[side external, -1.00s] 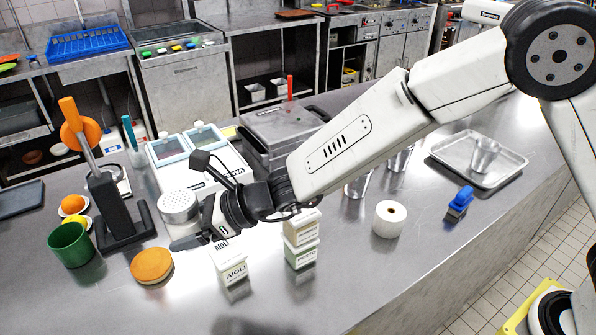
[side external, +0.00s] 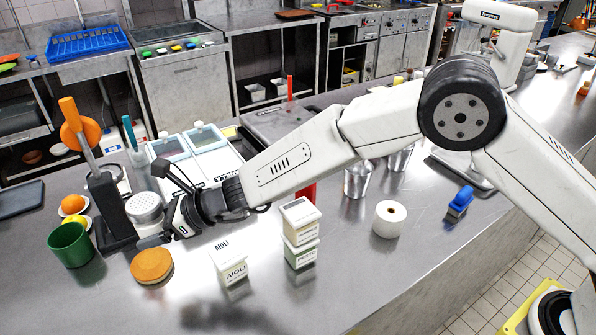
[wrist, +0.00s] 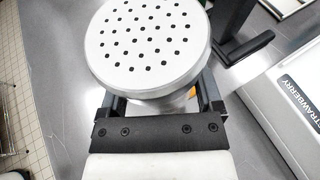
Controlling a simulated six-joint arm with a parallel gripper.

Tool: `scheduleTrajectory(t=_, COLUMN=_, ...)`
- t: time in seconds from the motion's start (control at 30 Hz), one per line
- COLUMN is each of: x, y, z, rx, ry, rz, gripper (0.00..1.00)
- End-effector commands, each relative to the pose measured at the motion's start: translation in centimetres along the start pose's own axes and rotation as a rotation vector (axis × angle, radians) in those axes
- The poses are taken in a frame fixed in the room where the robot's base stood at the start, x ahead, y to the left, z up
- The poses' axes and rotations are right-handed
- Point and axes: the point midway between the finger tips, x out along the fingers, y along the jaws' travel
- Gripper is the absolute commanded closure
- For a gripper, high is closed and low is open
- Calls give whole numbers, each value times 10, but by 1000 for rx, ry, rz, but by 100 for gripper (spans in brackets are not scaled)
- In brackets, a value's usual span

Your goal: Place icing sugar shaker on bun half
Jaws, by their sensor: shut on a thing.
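The icing sugar shaker (side external: 144,208) is a pale metal can with a perforated lid. In the wrist view its lid (wrist: 148,42) faces the camera, and the can sits between the two fingers. My gripper (side external: 152,238) is shut on the shaker, which looks upright. The bun half (side external: 152,265) is a flat, round, orange-brown piece on the steel counter, just in front of the shaker in the side view. The bun half cannot be made out for certain in the wrist view.
A black stand (side external: 112,215) with an orange-handled tool is close behind the shaker. A green cup (side external: 70,245) stands left of the bun half. An aioli tub (side external: 231,264) and stacked tubs (side external: 300,238) stand to the right.

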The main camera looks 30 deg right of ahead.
Motion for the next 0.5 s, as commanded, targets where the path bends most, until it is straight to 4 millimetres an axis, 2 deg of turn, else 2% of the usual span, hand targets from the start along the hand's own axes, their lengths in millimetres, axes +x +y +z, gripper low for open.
scheduleTrajectory(t=0.5, x=53, y=-20, z=-28, rx=0, ry=-1, rz=0, gripper=86)
